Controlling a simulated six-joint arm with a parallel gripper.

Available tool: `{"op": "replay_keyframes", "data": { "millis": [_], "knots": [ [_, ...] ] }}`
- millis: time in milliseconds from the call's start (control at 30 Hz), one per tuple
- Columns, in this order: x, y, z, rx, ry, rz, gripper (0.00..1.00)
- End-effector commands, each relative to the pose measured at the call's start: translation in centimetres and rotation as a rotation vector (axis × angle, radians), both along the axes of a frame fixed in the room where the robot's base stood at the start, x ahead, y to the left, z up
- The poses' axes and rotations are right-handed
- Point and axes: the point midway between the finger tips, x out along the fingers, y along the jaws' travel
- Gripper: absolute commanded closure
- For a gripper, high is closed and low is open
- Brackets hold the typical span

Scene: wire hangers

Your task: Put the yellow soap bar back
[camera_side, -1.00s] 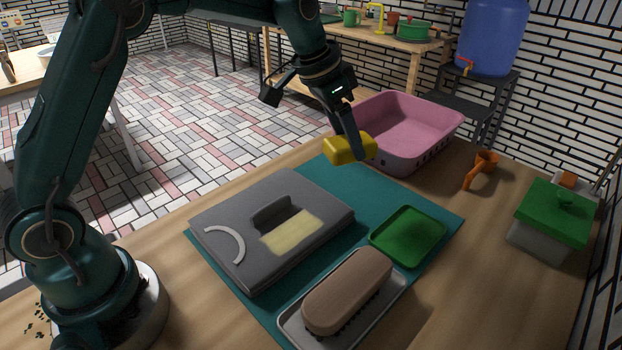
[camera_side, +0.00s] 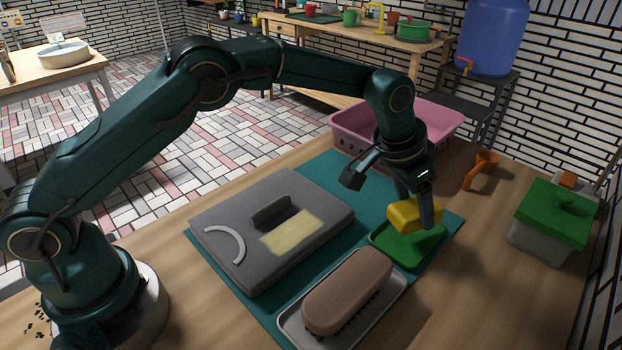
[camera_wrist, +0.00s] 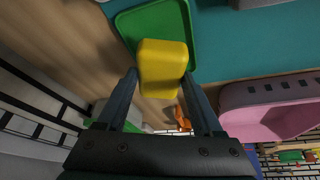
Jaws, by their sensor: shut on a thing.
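The yellow soap bar (camera_side: 411,216) is held between the fingers of my gripper (camera_side: 428,212). It is just above the green dish (camera_side: 385,239), which lies on the teal mat. In the wrist view the yellow soap bar (camera_wrist: 162,66) sits between the two fingers of my gripper (camera_wrist: 160,85), over the edge of the green dish (camera_wrist: 192,40). A small gap or contact between soap and dish cannot be told for sure. The soap hides part of the dish.
A pink basin (camera_side: 440,112) stands behind my gripper. An orange object (camera_side: 481,170) and a green-lidded box (camera_side: 551,212) are to the right.

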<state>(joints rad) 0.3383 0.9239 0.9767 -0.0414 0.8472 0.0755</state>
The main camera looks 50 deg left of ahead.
Motion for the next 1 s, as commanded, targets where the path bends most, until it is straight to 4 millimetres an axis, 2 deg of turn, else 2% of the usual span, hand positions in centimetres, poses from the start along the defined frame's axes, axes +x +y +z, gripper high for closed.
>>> {"op": "replay_keyframes", "data": {
  "millis": [100,233,633,667,700,733,1000],
  "knots": [
    [-0.1,0.0,-2.0,0.001,0.006,0.000,0.92],
    [-0.1,0.0,-3.3,-0.001,0.003,-0.001,0.92],
    [-0.1,0.0,-3.8,-0.001,0.001,-0.002,0.93],
    [-0.1,0.1,-3.8,-0.001,0.002,-0.002,0.28],
    [-0.1,0.0,-3.8,-0.001,0.001,-0.002,0.13],
    [-0.1,0.0,-3.8,-0.001,0.001,-0.002,0.02],
    [-0.1,0.0,-3.7,-0.001,0.001,-0.002,0.02]
  ]
}}
